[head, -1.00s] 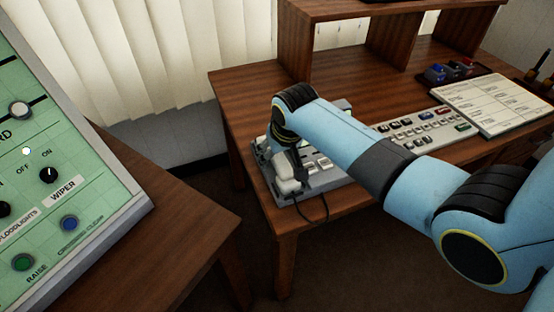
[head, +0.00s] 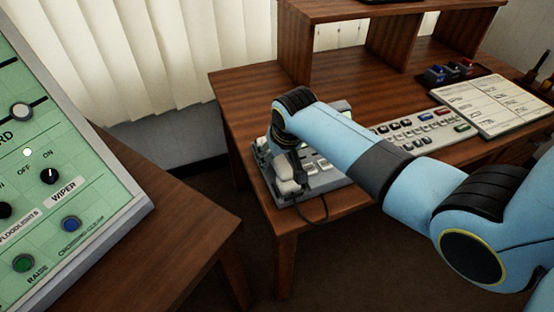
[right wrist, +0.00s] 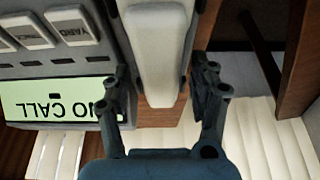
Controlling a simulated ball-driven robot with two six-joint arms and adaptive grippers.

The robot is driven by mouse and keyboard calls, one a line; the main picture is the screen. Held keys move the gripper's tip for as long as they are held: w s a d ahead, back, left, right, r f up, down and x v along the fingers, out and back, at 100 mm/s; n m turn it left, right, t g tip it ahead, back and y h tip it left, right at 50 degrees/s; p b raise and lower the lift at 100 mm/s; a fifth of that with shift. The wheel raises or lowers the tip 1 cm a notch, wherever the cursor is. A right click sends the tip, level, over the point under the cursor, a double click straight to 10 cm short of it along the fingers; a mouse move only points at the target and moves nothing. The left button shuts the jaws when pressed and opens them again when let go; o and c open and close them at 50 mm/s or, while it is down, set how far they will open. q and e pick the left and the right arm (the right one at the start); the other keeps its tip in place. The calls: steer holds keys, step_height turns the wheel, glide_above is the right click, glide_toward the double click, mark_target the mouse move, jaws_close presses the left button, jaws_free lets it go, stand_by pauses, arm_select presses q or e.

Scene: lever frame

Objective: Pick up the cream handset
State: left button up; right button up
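The cream handset (head: 288,187) is at the left end of the grey phone unit (head: 325,180) on the wooden desk, with a dark cord hanging below it. My right gripper (head: 283,163) is down over the handset, and my arm hides part of both. In the right wrist view the handset (right wrist: 158,50) lies between the two dark fingers (right wrist: 163,85). The fingers are spread, one on each side, with narrow gaps beside the handset's near end. Contact farther along is hard to see. My left gripper is not in view.
A row of coloured buttons (head: 415,130) and a paper sheet on a board (head: 490,105) lie right of the phone. A green control panel (head: 60,190) stands on another desk at the left. A wooden shelf (head: 390,12) rises behind. A dark gap separates the desks.

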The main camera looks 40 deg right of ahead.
jaws_close()
